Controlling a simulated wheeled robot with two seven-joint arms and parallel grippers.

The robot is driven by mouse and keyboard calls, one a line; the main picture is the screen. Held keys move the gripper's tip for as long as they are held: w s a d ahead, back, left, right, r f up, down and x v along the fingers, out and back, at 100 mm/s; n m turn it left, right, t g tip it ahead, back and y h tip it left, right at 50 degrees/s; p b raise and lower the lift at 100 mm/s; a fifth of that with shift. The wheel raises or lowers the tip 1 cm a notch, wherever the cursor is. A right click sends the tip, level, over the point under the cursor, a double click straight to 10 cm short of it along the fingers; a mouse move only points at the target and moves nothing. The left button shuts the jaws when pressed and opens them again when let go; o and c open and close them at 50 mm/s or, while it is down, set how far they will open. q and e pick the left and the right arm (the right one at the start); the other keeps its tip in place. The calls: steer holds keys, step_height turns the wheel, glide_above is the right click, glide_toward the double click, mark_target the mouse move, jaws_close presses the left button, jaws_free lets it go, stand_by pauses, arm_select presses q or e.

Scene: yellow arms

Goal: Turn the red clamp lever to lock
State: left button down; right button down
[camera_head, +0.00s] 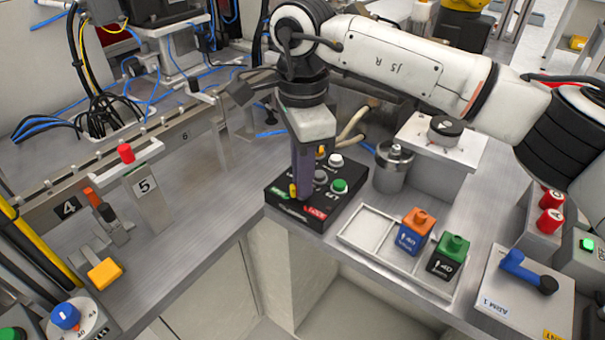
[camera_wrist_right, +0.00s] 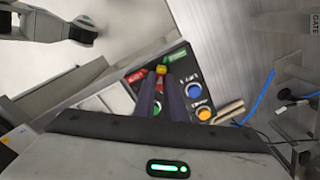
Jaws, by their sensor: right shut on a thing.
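My right gripper (camera_head: 303,192) points down over a black control box (camera_head: 272,207) on the bench. Its dark purple fingers are close together, with a small yellow-tipped part (camera_head: 293,191) at their tips. In the right wrist view, the yellow tip (camera_wrist_right: 161,69) shows between the fingertips (camera_wrist_right: 162,80), beside a red label (camera_wrist_right: 133,75) and a green label (camera_wrist_right: 177,55). A separate red-orange handled lever (camera_head: 91,195) stands at the left near the number 4 plate. My left gripper is not seen.
White, grey and green buttons (camera_head: 339,186) sit on the box close to the fingers. A white tray (camera_head: 352,243) with an orange and a green-topped block (camera_head: 449,258) stands to the right. A metal cylinder (camera_head: 391,177) stands behind it.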

steer(key=n, duration=0.8)
steer(key=shift+r, duration=0.1)
steer(key=n, duration=0.4)
steer(key=shift+n+p, duration=0.3)
steer(key=shift+n, duration=1.9)
steer(key=c, duration=1.8)
jaws_free()
